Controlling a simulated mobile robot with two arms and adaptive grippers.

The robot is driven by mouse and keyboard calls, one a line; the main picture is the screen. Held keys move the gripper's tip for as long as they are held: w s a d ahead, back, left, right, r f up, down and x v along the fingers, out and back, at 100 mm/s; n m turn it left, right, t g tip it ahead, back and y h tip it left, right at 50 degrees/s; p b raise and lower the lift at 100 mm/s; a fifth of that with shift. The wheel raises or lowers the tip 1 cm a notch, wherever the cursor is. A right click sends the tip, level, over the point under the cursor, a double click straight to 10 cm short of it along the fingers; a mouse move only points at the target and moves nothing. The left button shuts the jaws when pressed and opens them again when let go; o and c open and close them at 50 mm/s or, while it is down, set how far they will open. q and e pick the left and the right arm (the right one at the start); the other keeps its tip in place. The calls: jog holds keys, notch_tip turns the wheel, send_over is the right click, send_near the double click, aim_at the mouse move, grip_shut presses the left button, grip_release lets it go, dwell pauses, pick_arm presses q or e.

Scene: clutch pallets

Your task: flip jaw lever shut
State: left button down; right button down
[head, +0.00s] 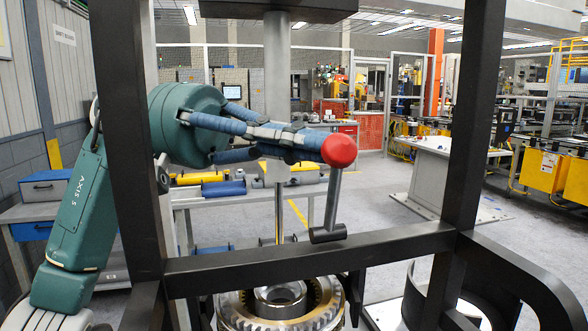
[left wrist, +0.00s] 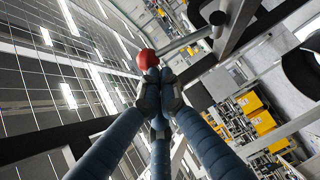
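The jaw lever is a metal rod (head: 333,200) with a red ball knob (head: 338,151). It stands nearly upright from a dark pivot (head: 327,234) above the black frame's crossbar. My left gripper (head: 310,144) reaches in from the left, its blue fingers drawn together and their tips right at the knob's left side. In the left wrist view, the closed fingertips (left wrist: 160,84) meet just below the red knob (left wrist: 147,59), which is beyond them, not between them. I cannot tell whether they touch it. My right gripper is in no view.
A black frame has a left post (head: 135,130), a right post (head: 468,130) and a crossbar (head: 300,257) near the lever. A toothed metal gear (head: 280,318) lies below the crossbar. A vertical grey column (head: 277,80) stands behind my gripper. A workbench (head: 250,197) is farther back.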

pick_arm(q)
jog(key=shift+s+d+r+m+t+y, duration=0.1)
jog(key=shift+s+d+m+t+y, duration=0.2)
jog(key=shift+s+m, duration=0.25)
jog(key=shift+s+d+r+m+t+y, duration=0.1)
jog(key=shift+s+m+t+y, duration=0.1)
jog(key=shift+s+m+y, duration=0.35)
jog(key=shift+s, duration=0.1)
